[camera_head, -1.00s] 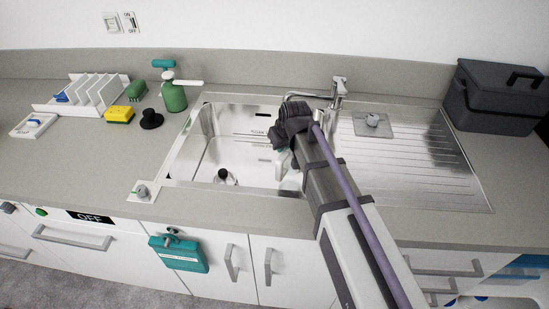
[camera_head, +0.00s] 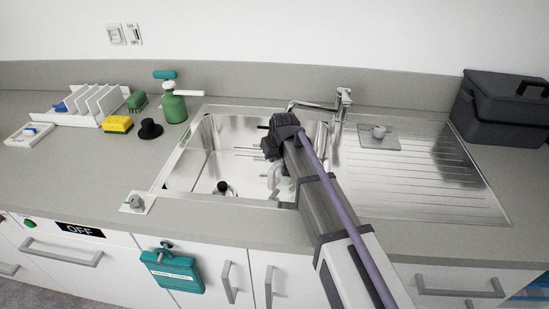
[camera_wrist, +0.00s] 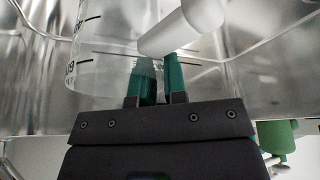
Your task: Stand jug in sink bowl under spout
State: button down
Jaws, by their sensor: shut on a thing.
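The jug (camera_wrist: 105,50) is clear with dark graduation marks and fills the upper left of the wrist view. A thick pale bar (camera_wrist: 185,28), seemingly its handle, crosses just beyond the fingertips. My gripper (camera_wrist: 160,82) has teal fingers shut on the jug. In the head view my gripper (camera_head: 273,160) is over the right part of the sink bowl (camera_head: 205,158). My dark wrist hides most of the jug there; whether its base touches the bowl floor cannot be told. The chrome spout (camera_head: 308,104) reaches left over the bowl's back right, behind my wrist.
A black plug (camera_head: 222,187) shows in the bowl. The ribbed drainer (camera_head: 440,170) lies to the right, with a grey box (camera_head: 500,108) beyond. A green bottle (camera_head: 174,107), black knob (camera_head: 150,129), yellow sponge (camera_head: 117,125) and white rack (camera_head: 90,100) stand left.

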jog(key=c, duration=1.2)
grip_release()
jog(key=shift+o, duration=0.2)
jog(key=p+v, duration=1.1)
jog(key=v, duration=0.1)
jog(key=s+d+m+g, duration=0.1)
jog(key=s+d+m, duration=0.1)
jog(key=s+d, duration=0.4)
jog(key=s+d+m+g+h, duration=0.1)
jog(key=s+d, duration=0.6)
jog(key=s, duration=0.1)
jog(key=s+d+f+m+g+h, duration=0.1)
jog(key=s+d+m+g, duration=0.1)
jog(key=s+d, duration=0.5)
jog(key=shift+s+d+m, duration=0.1)
jog(key=shift+s+m, duration=0.2)
jog(key=shift+s, duration=0.3)
jog(key=shift+w, duration=0.15)
